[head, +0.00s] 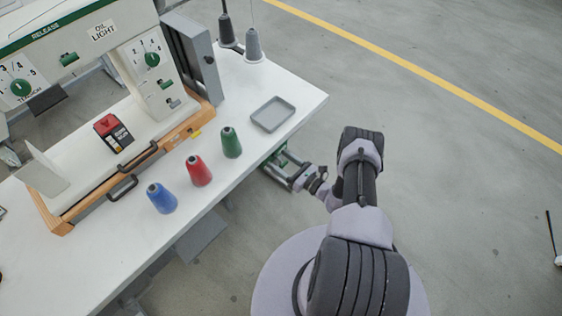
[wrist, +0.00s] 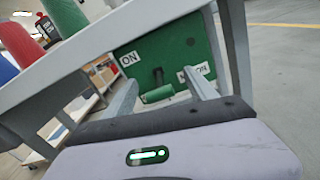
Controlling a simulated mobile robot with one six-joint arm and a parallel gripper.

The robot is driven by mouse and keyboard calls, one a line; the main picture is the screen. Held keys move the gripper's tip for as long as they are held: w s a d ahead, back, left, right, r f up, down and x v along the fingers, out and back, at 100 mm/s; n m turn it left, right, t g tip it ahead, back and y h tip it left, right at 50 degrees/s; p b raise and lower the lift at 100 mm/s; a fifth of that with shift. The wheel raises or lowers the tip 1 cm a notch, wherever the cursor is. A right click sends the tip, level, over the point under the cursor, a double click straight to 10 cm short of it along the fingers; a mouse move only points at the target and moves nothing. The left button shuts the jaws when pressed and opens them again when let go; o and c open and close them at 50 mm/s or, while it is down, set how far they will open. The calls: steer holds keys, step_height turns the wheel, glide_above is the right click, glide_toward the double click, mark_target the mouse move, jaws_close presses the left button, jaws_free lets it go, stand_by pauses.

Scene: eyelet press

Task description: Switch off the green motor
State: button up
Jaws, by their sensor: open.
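The green motor (wrist: 178,50) is a green box under the table edge, at the top middle of the wrist view. A dark lever on its face ends in a green cylindrical handle (wrist: 157,94). A white "ON" label is left of the lever; a second label to the right is partly hidden by a finger. My gripper (wrist: 160,88) is open, and the handle appears between its two grey fingers in the picture. I cannot tell whether they touch it. In the head view my gripper (head: 279,170) is at the table's right edge, where the motor is mostly hidden.
The white table (head: 300,112) overhangs the motor, and a grey leg (wrist: 236,50) stands to its right. On the table are blue (head: 161,198), red (head: 198,171) and green (head: 231,142) thread cones, a grey tray (head: 273,114) and the press (head: 110,120).

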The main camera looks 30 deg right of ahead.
steer(key=c, duration=1.4)
steer(key=shift+f+t+b, duration=0.4)
steer(key=shift+f+b, duration=0.1)
steer(key=shift+b, duration=1.05)
steer(key=shift+r+t+y, duration=0.25)
steer(key=shift+t+y, duration=0.05)
steer(key=shift+t, duration=0.1)
steer(key=o, duration=1.4)
